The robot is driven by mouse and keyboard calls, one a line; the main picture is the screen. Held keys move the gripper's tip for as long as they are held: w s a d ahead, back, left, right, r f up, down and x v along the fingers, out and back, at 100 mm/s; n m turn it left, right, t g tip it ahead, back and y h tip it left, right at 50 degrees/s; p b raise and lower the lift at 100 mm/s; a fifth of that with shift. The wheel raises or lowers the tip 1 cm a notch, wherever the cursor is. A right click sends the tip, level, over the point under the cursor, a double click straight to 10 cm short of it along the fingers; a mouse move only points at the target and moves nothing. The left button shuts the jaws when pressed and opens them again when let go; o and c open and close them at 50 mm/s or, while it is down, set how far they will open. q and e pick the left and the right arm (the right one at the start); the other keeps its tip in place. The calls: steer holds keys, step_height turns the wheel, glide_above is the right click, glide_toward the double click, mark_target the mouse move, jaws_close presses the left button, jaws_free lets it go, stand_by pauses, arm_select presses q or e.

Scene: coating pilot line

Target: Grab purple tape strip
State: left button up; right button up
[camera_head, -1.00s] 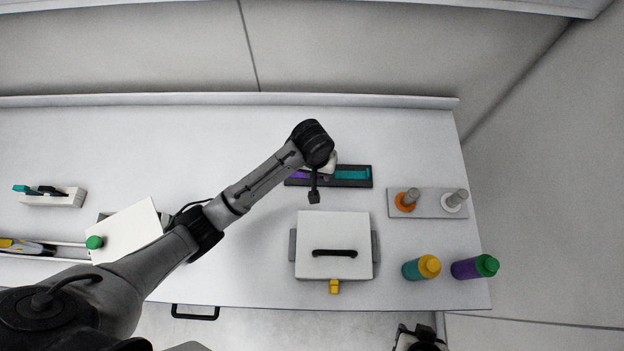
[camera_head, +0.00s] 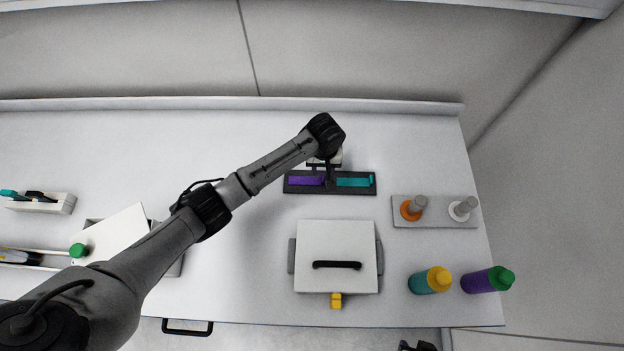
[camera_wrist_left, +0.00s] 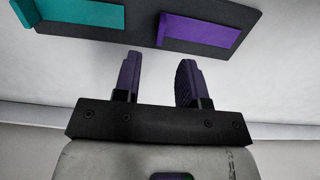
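The purple tape strip (camera_head: 306,181) lies flat on the left half of a dark holder plate (camera_head: 330,191) near the back of the bench. It also shows in the left wrist view (camera_wrist_left: 205,36), with a small raised tab at its end near the middle of the plate. A teal strip (camera_head: 354,182) lies on the plate's right half. My left gripper (camera_wrist_left: 158,72) is open and empty, its fingers apart and not touching the strip. In the head view it hangs at the plate's back edge, partly hidden by my wrist. Only a dark sliver, perhaps my right gripper, shows at the bottom edge.
A white lidded box (camera_head: 335,240) stands in front of the plate. A grey tray (camera_head: 440,221) with two knobbed pieces is at right, with a teal bottle (camera_head: 428,281) and a purple bottle (camera_head: 487,280) before it. A white rack (camera_head: 45,204) is far left.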

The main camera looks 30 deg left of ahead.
mark_target(306, 179)
arm_select(q)
steer(key=shift+s+d+f, duration=0.1)
steer(key=shift+f, duration=1.35)
steer(key=shift+s+f, duration=0.1)
steer(key=shift+f, duration=1.3)
steer(key=shift+c, duration=0.2)
jaws_close()
